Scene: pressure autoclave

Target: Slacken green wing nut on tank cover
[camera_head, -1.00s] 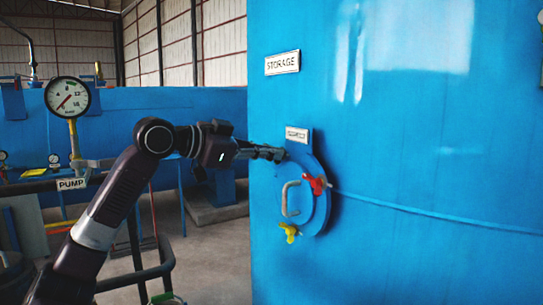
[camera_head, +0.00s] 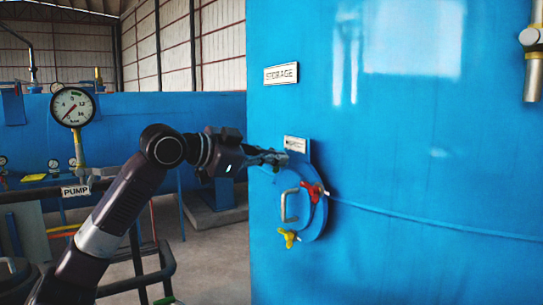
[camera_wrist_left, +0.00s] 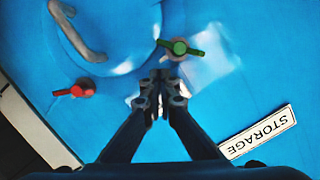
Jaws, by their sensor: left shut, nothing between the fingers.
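The round blue tank cover (camera_head: 305,215) is on the front of the large blue tank, with a grey handle (camera_head: 290,205). The green wing nut (camera_wrist_left: 180,48) shows in the left wrist view at the cover's rim, just beyond my fingertips. In the head view it is hidden, apparently by my gripper. My left gripper (camera_head: 282,158) is at the cover's upper edge below the small label. In the wrist view its fingers (camera_wrist_left: 162,88) are together and empty, pointing at the nut; I cannot tell whether they touch it. My right gripper is not in view.
A red wing nut (camera_head: 314,191) and a yellow wing nut (camera_head: 288,237) sit on the cover's rim. A pressure gauge (camera_head: 72,107) and railing (camera_head: 140,275) are at left. A pipe (camera_head: 533,60) is at upper right.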

